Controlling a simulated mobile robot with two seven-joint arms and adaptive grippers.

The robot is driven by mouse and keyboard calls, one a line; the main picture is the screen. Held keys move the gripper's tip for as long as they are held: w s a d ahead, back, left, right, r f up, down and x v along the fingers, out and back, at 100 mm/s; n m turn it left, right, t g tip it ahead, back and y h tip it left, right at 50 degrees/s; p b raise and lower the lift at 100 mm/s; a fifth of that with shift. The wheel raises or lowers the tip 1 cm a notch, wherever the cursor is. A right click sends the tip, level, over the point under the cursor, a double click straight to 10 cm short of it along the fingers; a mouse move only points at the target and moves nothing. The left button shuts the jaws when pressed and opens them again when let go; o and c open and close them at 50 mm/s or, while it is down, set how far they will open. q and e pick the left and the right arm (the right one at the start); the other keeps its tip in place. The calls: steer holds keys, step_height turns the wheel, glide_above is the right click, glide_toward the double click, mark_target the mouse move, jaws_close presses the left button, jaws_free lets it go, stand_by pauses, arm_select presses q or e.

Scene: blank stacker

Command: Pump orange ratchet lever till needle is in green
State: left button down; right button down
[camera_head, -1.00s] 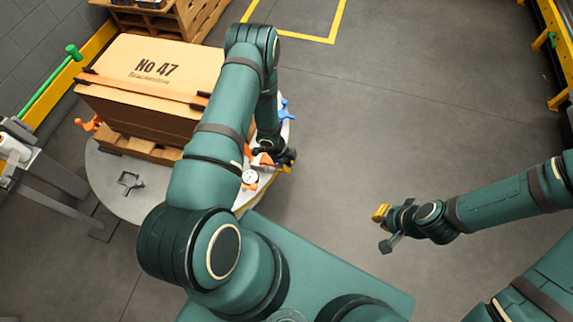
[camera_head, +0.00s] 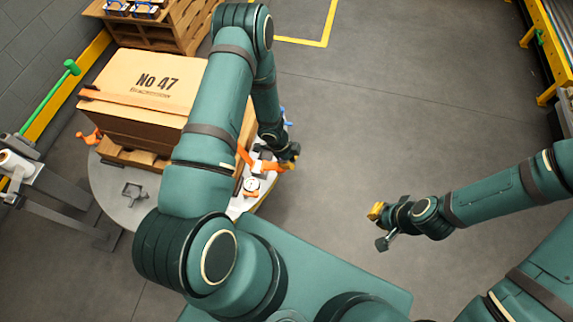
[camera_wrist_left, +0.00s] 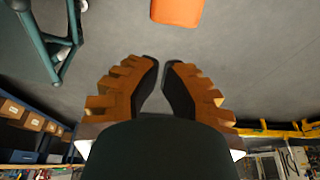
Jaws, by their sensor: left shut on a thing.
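The orange ratchet lever (camera_head: 267,166) sticks out at the right side of the round platform, beside the carton. My left gripper (camera_head: 289,156) is at its outer end and shut on it. In the left wrist view the fingers (camera_wrist_left: 161,88) are drawn close together; an orange block (camera_wrist_left: 177,10) shows beyond them, and the grip itself is hard to make out. The round white gauge (camera_head: 251,185) sits just in front of the lever; its needle and green zone are too small to read. My right gripper (camera_head: 377,212) hangs empty over the floor, its opening unclear.
A strapped carton marked No 47 (camera_head: 150,80) stands on a pallet on the round grey platform (camera_head: 115,190). My left arm covers part of both. A grey stand (camera_head: 60,190) is at the left, a wooden pallet stack (camera_head: 150,35) behind. Floor at the right is clear.

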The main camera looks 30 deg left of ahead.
arm_select(q)
steer(key=r, duration=0.2)
steer(key=r+p, duration=0.1)
steer(key=r, duration=0.1)
steer(key=shift+w+d+r, duration=0.1)
steer(key=shift+d+r, duration=0.1)
steer(key=shift+r, duration=0.1)
stand_by(0.6)
